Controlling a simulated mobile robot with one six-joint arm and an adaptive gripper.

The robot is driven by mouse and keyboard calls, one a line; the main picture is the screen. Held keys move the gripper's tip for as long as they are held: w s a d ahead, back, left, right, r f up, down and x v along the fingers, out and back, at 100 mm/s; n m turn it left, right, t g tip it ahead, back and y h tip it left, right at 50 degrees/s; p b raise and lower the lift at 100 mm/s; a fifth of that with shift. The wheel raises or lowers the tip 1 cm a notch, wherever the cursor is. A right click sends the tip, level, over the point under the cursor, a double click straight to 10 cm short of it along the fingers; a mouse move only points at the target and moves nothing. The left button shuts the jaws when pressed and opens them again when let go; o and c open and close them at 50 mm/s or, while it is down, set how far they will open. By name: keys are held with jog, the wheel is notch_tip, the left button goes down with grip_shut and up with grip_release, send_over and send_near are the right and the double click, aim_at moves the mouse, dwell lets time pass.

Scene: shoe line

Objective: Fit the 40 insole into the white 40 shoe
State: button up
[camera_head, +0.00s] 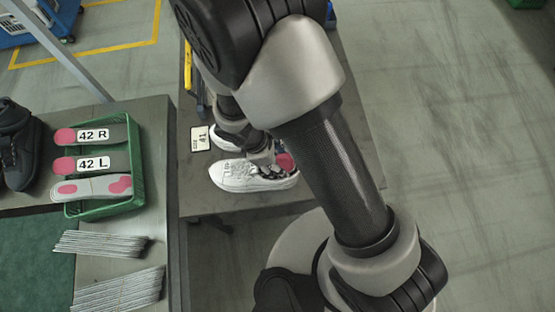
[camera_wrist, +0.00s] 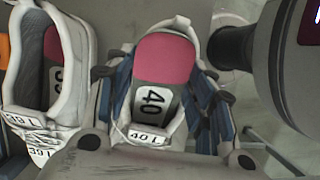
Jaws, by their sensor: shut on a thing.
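The white 40 shoe (camera_head: 238,175) stands on the middle table with its toe to the left. In the wrist view its tongue tag (camera_wrist: 148,137) reads 40 L. The 40 insole (camera_wrist: 166,58) has a pink heel and a dark middle with a white 40 label. It lies lengthwise over the shoe's opening; its pink heel also shows in the head view (camera_head: 286,161). Its front end is hidden, and I cannot tell how deep it sits. My gripper (camera_head: 264,158) is at the shoe's opening, its fingers on both sides of the insole (camera_wrist: 160,90), shut on it.
A white shoe tagged 39 L (camera_wrist: 72,65) stands to the left in the wrist view. A size 41 card (camera_head: 200,138) lies on the table behind the shoe.

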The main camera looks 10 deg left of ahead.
jog(key=o, duration=1.5)
jog(key=shift+d+f, duration=0.1)
jog(key=shift+d, duration=0.05)
jog(key=shift+o, duration=0.2)
jog(key=shift+r+p, duration=1.3)
jog(key=shift+r, duration=0.25)
notch_tip(320, 180, up, 7)
jog(key=p, duration=0.6)
